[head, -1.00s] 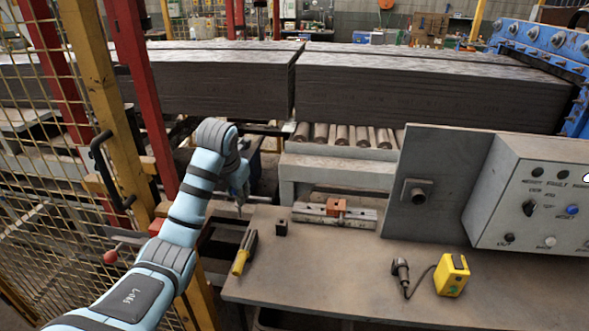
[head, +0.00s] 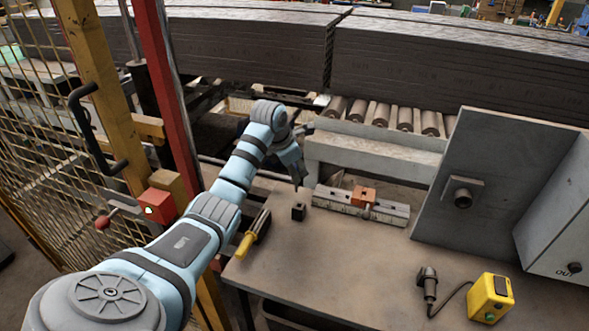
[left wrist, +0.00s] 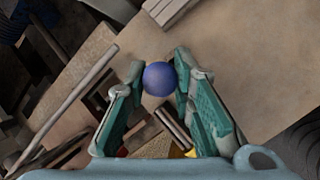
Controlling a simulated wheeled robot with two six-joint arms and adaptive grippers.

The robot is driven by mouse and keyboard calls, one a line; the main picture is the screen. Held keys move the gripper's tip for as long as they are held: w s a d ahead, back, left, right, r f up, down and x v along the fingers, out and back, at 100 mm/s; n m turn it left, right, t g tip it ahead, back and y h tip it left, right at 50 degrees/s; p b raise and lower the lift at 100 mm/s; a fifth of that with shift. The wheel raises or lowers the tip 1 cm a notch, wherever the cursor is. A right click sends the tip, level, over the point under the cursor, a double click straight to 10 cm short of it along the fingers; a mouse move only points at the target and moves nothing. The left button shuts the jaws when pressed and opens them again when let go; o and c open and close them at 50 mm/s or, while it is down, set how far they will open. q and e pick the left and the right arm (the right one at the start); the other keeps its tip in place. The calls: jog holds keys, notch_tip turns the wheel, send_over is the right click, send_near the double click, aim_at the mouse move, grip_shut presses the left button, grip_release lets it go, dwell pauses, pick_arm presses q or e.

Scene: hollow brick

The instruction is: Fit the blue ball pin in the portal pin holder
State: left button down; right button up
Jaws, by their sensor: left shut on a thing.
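The blue ball pin (left wrist: 158,79) shows in the left wrist view as a round blue ball between the fingertips of my left gripper (left wrist: 160,74). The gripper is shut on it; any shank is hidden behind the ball. In the head view my left gripper (head: 298,180) points down just above a small black block (head: 298,212) on the table. The dark pin tip there looks close to the block, but I cannot tell whether they touch. The block may be the portal pin holder; I cannot tell for sure. My right gripper is not in view.
On the table (head: 350,255) lie a yellow-handled tool (head: 246,243), a grey bar fixture (head: 335,197) with an orange block (head: 363,196), and a yellow box (head: 490,297) with a corded dark plug (head: 427,283). A grey upright plate (head: 490,160) stands at right. The table's middle is clear.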

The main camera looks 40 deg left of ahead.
pick_arm(q)
jog(key=s+b+x, duration=0.1)
jog(key=b+x, duration=0.1)
jog(key=x, duration=0.4)
jog(key=shift+f+b, duration=0.2)
jog(key=shift+b, duration=0.15)
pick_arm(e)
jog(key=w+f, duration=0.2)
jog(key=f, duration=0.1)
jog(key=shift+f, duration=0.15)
pick_arm(q)
jog(key=shift+w, duration=0.15)
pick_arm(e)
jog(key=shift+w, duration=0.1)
pick_arm(q)
jog(key=shift+f+b, duration=1.4)
jog(key=shift+f, duration=1.25)
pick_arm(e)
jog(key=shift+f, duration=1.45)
